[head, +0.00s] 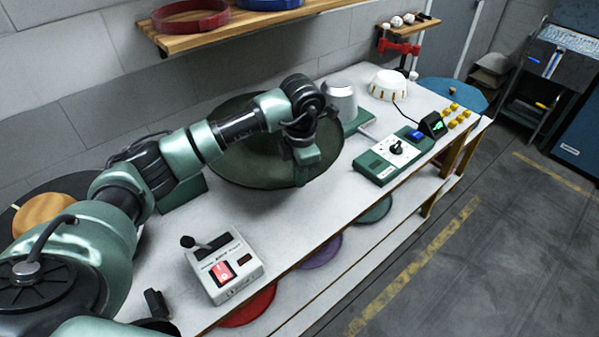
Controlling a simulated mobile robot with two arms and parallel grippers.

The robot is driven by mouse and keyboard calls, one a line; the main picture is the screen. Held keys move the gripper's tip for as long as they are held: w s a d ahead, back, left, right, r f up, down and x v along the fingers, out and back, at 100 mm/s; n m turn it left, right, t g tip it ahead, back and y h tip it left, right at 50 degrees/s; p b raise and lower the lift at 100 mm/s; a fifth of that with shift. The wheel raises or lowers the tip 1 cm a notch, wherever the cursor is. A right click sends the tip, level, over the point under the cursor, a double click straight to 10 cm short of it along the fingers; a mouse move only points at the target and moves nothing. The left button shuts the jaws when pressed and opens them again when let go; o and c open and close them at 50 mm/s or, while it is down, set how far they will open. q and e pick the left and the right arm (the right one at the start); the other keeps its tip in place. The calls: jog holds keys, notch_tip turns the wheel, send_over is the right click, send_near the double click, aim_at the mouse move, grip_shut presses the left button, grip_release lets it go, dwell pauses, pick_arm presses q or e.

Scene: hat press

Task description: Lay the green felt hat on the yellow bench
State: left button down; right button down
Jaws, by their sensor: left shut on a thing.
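The green felt hat (245,160) is a wide, dark green disc-like shape over the white worktop, tilted with its rim toward me. My left arm reaches across it from the left. My left gripper (305,172) is at the hat's right side, shut on it; the fingertips are hard to make out against the dark felt. The arm hides part of the hat's upper area. I cannot tell whether the hat still touches the worktop. I see no yellow bench in this view. My right gripper is not in view.
A switch box (224,268) with a red switch stands at the worktop's front. A green control box (394,157) stands to the hat's right. Behind are a silver cylinder (340,101) and a white domed piece (389,85). A shelf (240,21) overhangs the back.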

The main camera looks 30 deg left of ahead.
pick_arm(q)
jog(key=shift+f+b, duration=0.35)
jog(key=shift+f, duration=0.3)
jog(key=shift+f+b, duration=3.5)
jog(key=shift+f, duration=1.7)
jog(key=shift+f+b, duration=0.8)
jog(key=shift+f, duration=0.1)
jog(key=c, duration=1.4)
grip_release()
